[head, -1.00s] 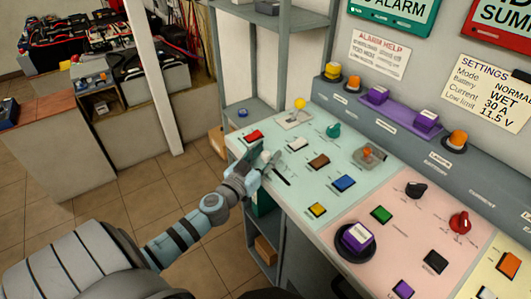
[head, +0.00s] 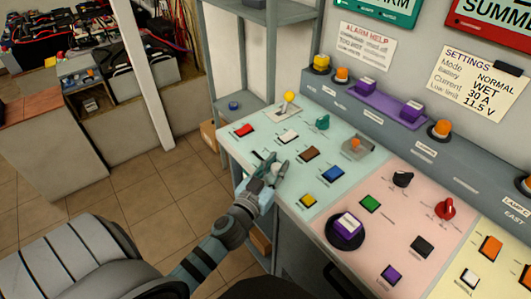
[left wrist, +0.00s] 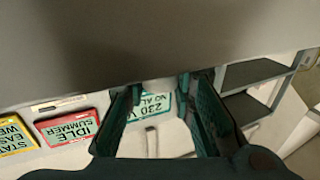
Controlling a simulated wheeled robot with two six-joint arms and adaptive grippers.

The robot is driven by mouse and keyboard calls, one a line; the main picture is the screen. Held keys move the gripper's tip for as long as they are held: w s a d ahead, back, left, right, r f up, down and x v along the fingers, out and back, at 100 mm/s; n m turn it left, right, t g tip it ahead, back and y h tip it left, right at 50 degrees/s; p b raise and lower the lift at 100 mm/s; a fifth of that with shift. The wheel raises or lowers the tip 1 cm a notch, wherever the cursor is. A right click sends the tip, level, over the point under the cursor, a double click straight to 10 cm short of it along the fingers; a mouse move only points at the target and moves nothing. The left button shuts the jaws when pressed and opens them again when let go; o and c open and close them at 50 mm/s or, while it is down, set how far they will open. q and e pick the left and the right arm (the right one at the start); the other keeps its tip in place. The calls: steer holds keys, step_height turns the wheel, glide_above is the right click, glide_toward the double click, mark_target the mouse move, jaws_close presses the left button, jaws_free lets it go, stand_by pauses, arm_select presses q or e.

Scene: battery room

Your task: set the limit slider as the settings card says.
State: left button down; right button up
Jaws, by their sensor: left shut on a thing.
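The settings card (head: 480,88) on the wall reads Mode NORMAL, Battery WET, Current 30 A, Low limit 11.5 V. My left gripper (head: 274,170) is at the front left part of the pale green panel section (head: 240,148), below the white and brown buttons. It is shut on a small part there, probably the limit slider's knob (head: 275,159). The fingers hide most of the slider's track and scale, so its setting cannot be read. My right gripper is not in view.
Around the gripper stand a red button (head: 243,130), a white button (head: 288,136), a brown button (head: 309,154), a blue button (head: 332,173) and a yellow button (head: 308,201). Floor is open to the left.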

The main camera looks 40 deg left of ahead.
arm_select(q)
steer(key=shift+f, duration=0.15)
steer(key=shift+s, duration=0.1)
steer(key=c, duration=1.8)
jaws_free()
steer(key=shift+o, duration=1.4)
steer(key=shift+d, duration=0.1)
steer(key=shift+o, duration=0.6)
steer(key=shift+d, duration=0.15)
